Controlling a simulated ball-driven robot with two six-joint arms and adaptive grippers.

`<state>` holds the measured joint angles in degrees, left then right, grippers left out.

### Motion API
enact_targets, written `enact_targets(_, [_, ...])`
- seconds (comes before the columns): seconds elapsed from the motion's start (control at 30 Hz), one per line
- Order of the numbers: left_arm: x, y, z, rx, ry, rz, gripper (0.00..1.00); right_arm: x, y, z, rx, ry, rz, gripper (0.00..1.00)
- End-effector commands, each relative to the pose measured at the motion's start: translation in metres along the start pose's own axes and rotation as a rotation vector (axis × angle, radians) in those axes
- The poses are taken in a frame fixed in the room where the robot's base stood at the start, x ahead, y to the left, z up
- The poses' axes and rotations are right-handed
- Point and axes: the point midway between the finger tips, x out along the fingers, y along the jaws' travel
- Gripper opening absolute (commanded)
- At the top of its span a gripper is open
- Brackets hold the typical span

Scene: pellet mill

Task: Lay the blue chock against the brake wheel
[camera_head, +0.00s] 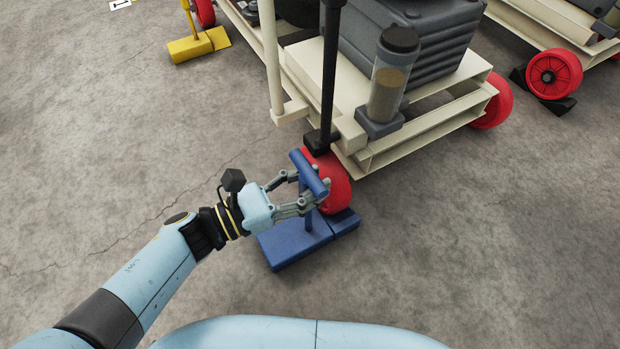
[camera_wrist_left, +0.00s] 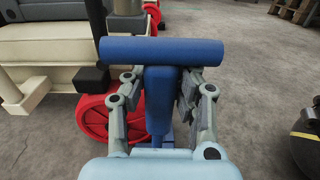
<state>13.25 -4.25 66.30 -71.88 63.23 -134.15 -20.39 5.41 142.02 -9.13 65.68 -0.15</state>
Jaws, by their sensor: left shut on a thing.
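The blue chock (camera_head: 292,247) is low on the floor beside the red brake wheel (camera_head: 336,187) at the near corner of the cream cart. It has an upright post with a blue crossbar handle (camera_head: 309,172) on top. My left gripper (camera_head: 307,193) is shut on the chock's post, just under the crossbar. In the left wrist view the post (camera_wrist_left: 158,100) stands between the fingers, with the red wheel (camera_wrist_left: 95,117) to its left. The chock's right end overlaps the wheel's foot in the head view; I cannot tell whether they touch. My right gripper is not in view.
The cream cart (camera_head: 420,138) carries a grey ribbed machine (camera_head: 405,50) and a clear cylinder (camera_head: 388,85). A yellow chock (camera_head: 198,45) stands at another wheel at the back left. A black chock (camera_head: 556,103) lies at a red wheel at right. The floor at left and front right is clear.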

Motion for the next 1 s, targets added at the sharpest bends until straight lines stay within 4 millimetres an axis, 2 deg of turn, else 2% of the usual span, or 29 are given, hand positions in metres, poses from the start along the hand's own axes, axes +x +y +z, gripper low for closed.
enact_targets(0.17, [0.0013, 0.0013, 0.0029, 0.003, -0.008, 0.000, 0.00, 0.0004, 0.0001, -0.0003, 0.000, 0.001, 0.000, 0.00])
enact_targets(0.2, [0.0013, 0.0013, 0.0029, 0.003, -0.008, 0.000, 0.29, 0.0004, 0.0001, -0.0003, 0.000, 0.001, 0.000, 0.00])
enact_targets(0.3, [0.0011, 0.0010, 0.0024, 0.002, -0.006, 0.000, 0.42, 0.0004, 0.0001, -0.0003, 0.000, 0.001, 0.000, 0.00])
enact_targets(0.4, [0.0009, 0.0007, 0.0018, 0.002, -0.005, 0.000, 0.52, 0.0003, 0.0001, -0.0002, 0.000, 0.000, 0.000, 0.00])
enact_targets(0.57, [0.0005, 0.0004, 0.0010, 0.001, -0.003, 0.000, 0.52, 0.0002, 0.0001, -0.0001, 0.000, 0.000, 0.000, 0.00])
enact_targets(0.93, [-0.0002, -0.0001, -0.0006, 0.000, 0.001, 0.000, 0.99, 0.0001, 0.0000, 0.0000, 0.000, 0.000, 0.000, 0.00])
enact_targets(1.0, [-0.0001, 0.0000, -0.0004, 0.000, 0.001, 0.000, 1.00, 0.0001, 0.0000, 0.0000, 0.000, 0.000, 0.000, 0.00])
